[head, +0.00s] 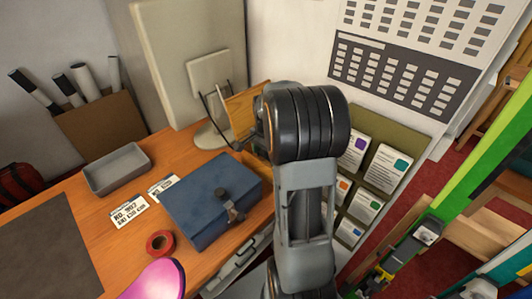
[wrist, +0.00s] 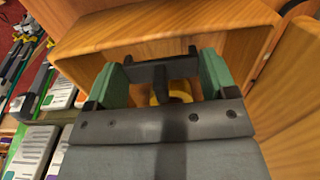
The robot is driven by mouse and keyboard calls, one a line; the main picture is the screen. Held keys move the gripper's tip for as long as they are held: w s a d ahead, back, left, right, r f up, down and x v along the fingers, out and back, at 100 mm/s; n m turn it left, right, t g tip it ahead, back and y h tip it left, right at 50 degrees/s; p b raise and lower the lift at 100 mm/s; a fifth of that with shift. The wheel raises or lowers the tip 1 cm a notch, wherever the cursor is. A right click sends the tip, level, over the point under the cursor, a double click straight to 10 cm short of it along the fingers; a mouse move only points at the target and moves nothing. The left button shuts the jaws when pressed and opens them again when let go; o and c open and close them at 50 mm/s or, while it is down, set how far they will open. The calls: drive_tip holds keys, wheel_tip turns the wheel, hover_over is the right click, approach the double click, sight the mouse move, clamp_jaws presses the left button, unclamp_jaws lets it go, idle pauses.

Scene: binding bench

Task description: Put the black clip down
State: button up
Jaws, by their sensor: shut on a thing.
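The black clip (wrist: 160,70) shows in the wrist view as a dark bar between the green finger pads of my gripper (wrist: 162,78). My gripper is shut on it. The clip is in front of a wooden box or compartment (wrist: 165,42), close to its opening; I cannot tell whether it touches the wood. In the head view my arm hides the clip and most of the gripper.
A yellow thing (wrist: 178,90) shows partly behind the clip. A monitor (head: 212,80) stands behind.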

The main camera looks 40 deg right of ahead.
drive_tip(key=shift+f, duration=0.45)
drive_tip(key=o, duration=0.9)
drive_tip(key=shift+c, duration=0.2)
drive_tip(key=shift+r, duration=0.15)
